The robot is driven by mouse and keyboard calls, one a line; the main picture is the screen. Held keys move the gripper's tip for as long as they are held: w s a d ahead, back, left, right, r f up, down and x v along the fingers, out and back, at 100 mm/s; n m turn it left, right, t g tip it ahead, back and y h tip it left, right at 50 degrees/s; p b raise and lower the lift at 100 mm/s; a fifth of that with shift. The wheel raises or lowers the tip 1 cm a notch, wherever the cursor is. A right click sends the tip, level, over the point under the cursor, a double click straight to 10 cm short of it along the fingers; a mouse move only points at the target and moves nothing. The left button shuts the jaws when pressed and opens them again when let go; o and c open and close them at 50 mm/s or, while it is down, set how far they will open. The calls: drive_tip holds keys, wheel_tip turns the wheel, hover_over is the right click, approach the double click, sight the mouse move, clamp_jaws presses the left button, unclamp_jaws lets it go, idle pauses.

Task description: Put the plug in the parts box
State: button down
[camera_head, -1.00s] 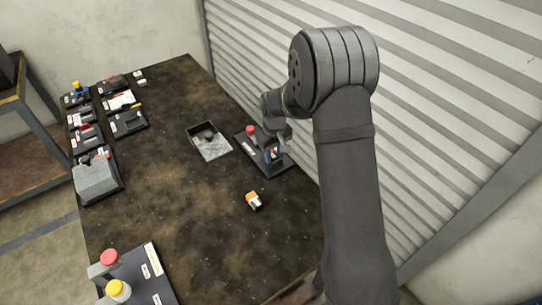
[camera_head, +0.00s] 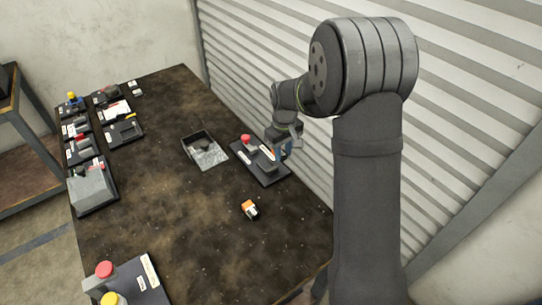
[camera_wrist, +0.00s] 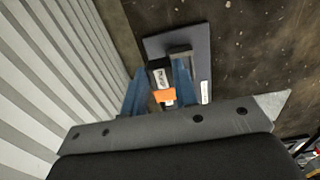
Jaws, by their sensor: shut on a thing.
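My gripper (camera_head: 285,150) is at the right end of the dark fixture plate (camera_head: 280,178), near the shutter wall. In the wrist view its blue fingers (camera_wrist: 160,92) are shut on a small orange-and-white piece (camera_wrist: 165,96), which looks like the plug. The fingers partly hide it, and I cannot tell whether it touches the plate below. A similar orange-and-white piece (camera_head: 250,209) lies on the bare table, apart from my gripper. The parts box appears to be the small open grey box (camera_head: 211,157), left of the fixture plate.
The fixture plate carries a red knob (camera_head: 246,139) and a dark block. Several dark trays stand at the far left, with a grey housing (camera_head: 91,184) near them. Red and yellow knobs stand on a front-left plate (camera_head: 148,285). The table's middle is largely clear.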

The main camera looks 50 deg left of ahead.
drive_tip(key=w+d+r, duration=0.4)
drive_tip(key=d, duration=0.2)
drive_tip(key=s+a, duration=0.3)
drive_tip(key=a, duration=0.6)
drive_tip(key=s+a, duration=0.4)
drive_tip(key=a, duration=0.6)
drive_tip(key=s+a+f, duration=0.2)
drive_tip(key=s+a, duration=1.1)
drive_tip(key=s, duration=0.2)
wheel_tip(320, 180, down, 9)
drive_tip(key=shift+w+r, duration=0.1)
drive_tip(key=shift+w, duration=0.05)
drive_tip(key=c, duration=1.1)
unclamp_jaws()
drive_tip(key=shift+f, duration=0.2)
drive_tip(key=shift+c, duration=0.2)
drive_tip(key=shift+r, duration=0.15)
